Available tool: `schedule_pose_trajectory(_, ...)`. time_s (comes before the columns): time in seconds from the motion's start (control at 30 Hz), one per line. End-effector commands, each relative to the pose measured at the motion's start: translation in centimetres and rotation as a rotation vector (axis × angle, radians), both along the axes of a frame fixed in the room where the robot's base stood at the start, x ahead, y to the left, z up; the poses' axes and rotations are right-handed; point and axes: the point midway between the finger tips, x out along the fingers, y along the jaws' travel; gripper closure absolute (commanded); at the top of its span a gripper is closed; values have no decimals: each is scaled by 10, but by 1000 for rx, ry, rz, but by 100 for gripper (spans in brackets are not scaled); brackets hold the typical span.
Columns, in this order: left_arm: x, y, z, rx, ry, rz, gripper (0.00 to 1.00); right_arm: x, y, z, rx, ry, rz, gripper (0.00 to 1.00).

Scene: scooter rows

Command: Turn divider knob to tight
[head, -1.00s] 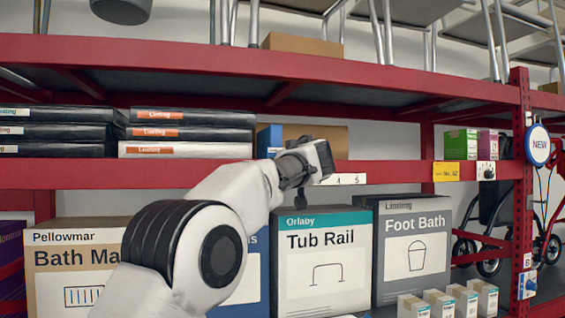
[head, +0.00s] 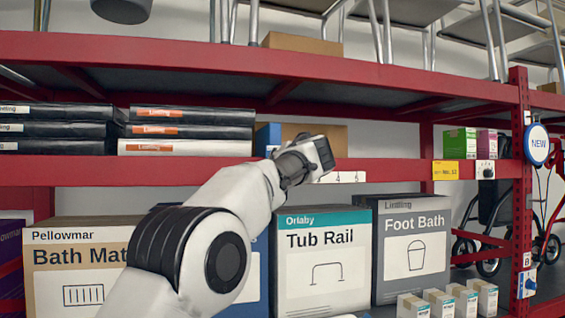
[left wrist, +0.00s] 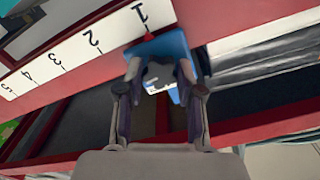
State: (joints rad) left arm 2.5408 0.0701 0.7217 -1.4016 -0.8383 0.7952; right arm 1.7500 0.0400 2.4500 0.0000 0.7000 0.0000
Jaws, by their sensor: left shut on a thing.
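A blue divider (head: 268,138) stands on the middle shelf, just left of a cardboard box. Its blue front part (left wrist: 172,45) shows in the left wrist view at the shelf's red edge, by the 1 of a number scale. My left gripper (left wrist: 160,74) is at this blue part with its two fingers closed in on a small piece there, which I take to be the divider knob. The fingers hide most of it, and a small white label with marks shows between them. In the head view the gripper (head: 308,158) is at the shelf edge, its fingertips hidden. My right gripper is not in view.
A white number scale (head: 345,177) runs along the red shelf edge. Dark packs (head: 190,132) lie on the shelf to the left. A yellow tag (head: 446,173) and a black dial (head: 487,172) are further right. Large boxes (head: 320,262) stand below.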

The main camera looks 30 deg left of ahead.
Motion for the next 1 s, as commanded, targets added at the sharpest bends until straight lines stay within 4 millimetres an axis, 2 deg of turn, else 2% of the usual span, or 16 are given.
schedule_pose_trajectory(1.0,1,-1,0,617,722,1,99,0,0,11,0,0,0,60)
